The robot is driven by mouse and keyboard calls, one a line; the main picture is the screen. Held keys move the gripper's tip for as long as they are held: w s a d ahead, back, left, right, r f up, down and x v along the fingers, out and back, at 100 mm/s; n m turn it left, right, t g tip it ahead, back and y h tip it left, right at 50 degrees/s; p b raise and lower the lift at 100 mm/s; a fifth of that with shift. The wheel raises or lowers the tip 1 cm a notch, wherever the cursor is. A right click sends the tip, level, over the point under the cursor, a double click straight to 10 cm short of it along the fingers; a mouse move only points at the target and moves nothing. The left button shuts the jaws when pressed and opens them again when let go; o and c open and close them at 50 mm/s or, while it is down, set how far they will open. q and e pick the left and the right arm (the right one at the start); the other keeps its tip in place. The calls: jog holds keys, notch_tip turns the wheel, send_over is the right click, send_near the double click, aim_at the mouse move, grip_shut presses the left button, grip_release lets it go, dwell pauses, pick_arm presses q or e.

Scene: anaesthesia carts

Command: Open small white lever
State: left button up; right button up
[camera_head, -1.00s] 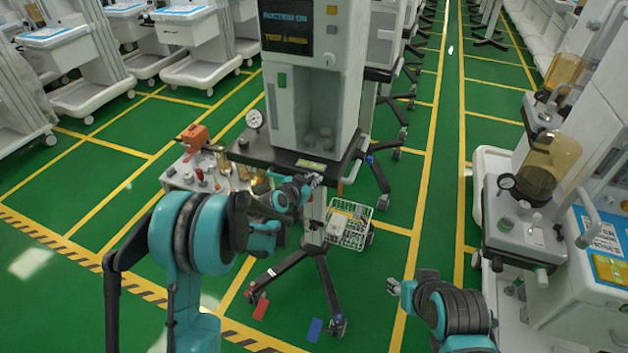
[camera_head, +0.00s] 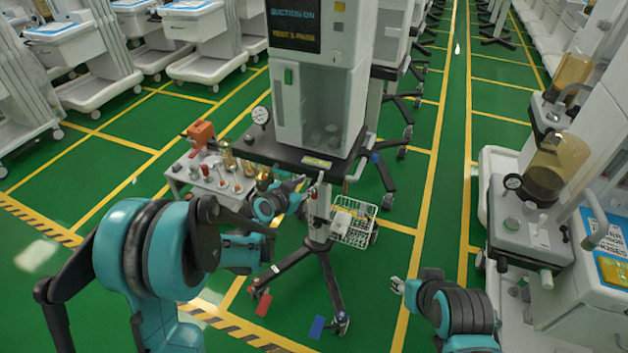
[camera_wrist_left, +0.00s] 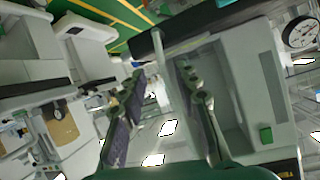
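A small pale lever (camera_head: 541,223) stands up on the suction unit at the right in the head view; I cannot tell for sure whether it is the task's lever. My left gripper (camera_head: 303,183) is at the front edge of the middle cart's black shelf (camera_head: 285,152). In the left wrist view the left gripper (camera_wrist_left: 160,70) has its two fingers apart with nothing between them, in front of the grey-white cart body (camera_wrist_left: 228,85). My right gripper (camera_head: 397,285) is low over the floor, apart from the carts; its fingers are too small to read.
The middle cart carries a gauge (camera_head: 261,116) and a wire basket (camera_head: 354,222). A side tray (camera_head: 205,185) with jars and knobs stands left of it. Green floor is clear between the middle and right carts.

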pick_arm(q)
jog(key=shift+v, duration=1.55)
jog(key=s+a+r+n+g+y, duration=0.1)
jog(key=s+a+n+g+y, duration=0.1)
jog(key=s, duration=1.3)
jog(key=s+a+r+n+g+y, duration=0.2)
jog(key=s+a+n, duration=0.3)
jog(key=s, duration=1)
jog(key=shift+a+r+g+y, duration=0.2)
jog(key=shift+a+g+y, duration=0.3)
jog(key=shift+a+y, duration=0.4)
